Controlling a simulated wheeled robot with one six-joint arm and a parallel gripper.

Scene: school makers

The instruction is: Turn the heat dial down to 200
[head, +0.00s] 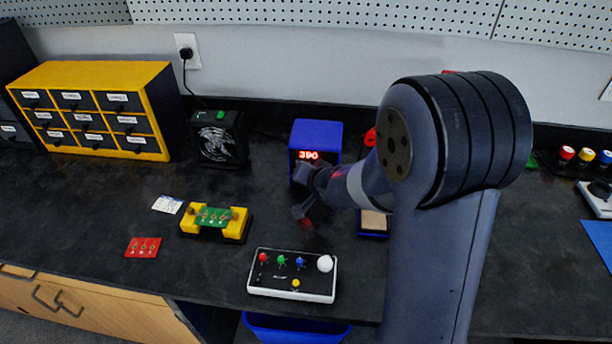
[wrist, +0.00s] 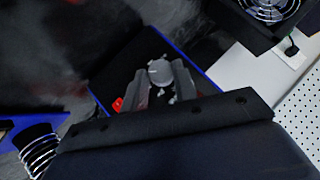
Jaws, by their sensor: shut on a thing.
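My gripper (head: 302,190) is at the station's front, below the display. In the wrist view, the black front face with its blue edge (wrist: 187,53) fills the middle. My gripper (wrist: 160,84) is shut there on the round grey dial (wrist: 160,72). The fingers sit on either side of the dial. The dial is hidden by my gripper in the head view.
A black fan (head: 217,138) stands left of the station. A yellow holder with a green board (head: 216,220) and a controller box (head: 292,275) lie in front. A blue-edged sponge tray (head: 373,224) is beside my arm. A yellow drawer cabinet (head: 92,110) stands far left.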

